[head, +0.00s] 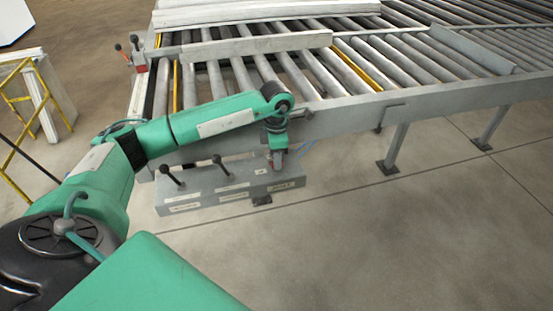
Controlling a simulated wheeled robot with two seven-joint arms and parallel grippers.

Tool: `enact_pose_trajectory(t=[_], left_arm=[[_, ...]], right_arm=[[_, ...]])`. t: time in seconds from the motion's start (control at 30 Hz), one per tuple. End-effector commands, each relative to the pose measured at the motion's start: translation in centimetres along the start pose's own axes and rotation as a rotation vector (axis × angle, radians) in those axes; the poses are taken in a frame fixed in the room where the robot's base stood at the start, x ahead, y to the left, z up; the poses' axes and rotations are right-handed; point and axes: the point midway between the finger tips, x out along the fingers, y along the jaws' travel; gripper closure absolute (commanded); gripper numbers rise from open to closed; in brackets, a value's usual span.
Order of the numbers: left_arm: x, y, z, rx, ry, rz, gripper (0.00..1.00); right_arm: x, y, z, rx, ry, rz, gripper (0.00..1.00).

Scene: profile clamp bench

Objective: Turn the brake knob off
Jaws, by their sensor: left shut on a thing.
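A grey control box (228,189) hangs below the front edge of the roller bench, with small labels on its front and top. Two black-knobbed levers stand up from it, one at its left (169,175) and one in the middle (220,165). My left arm reaches in from the left, and my left gripper (278,153) points down at the right end of the box. It is shut on a small reddish knob (278,165), which I take to be the brake knob. The gripper partly hides this knob, and its setting cannot be read. My right gripper is out of view.
The roller bench (345,112) stands behind the box, with yellow strips and pale profiles (255,45) on it. A small red-and-grey unit with levers (138,58) is on its left corner. A yellow frame (18,100) stands at far left. The floor at front right is clear.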

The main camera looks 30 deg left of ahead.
Motion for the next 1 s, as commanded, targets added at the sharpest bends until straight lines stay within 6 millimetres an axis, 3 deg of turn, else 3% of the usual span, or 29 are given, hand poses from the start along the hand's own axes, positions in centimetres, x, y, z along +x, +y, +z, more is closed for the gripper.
enact_pose_trajectory(t=[0.3, 0.87, 0.9, 1.0], left_arm=[[-0.1, 0.1, 0.0, -0.130, -0.002, 0.003, 0.88], [-0.2, 0.1, 0.0, -0.160, -0.002, 0.003, 0.88], [-0.2, 0.1, 0.0, -0.160, -0.003, 0.003, 0.61], [-0.1, 0.1, 0.0, -0.159, -0.002, 0.003, 0.43]], right_arm=[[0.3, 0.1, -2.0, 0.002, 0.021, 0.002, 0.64], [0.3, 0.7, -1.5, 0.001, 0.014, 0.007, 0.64], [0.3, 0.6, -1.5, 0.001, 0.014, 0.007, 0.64], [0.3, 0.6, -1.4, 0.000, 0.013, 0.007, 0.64]])
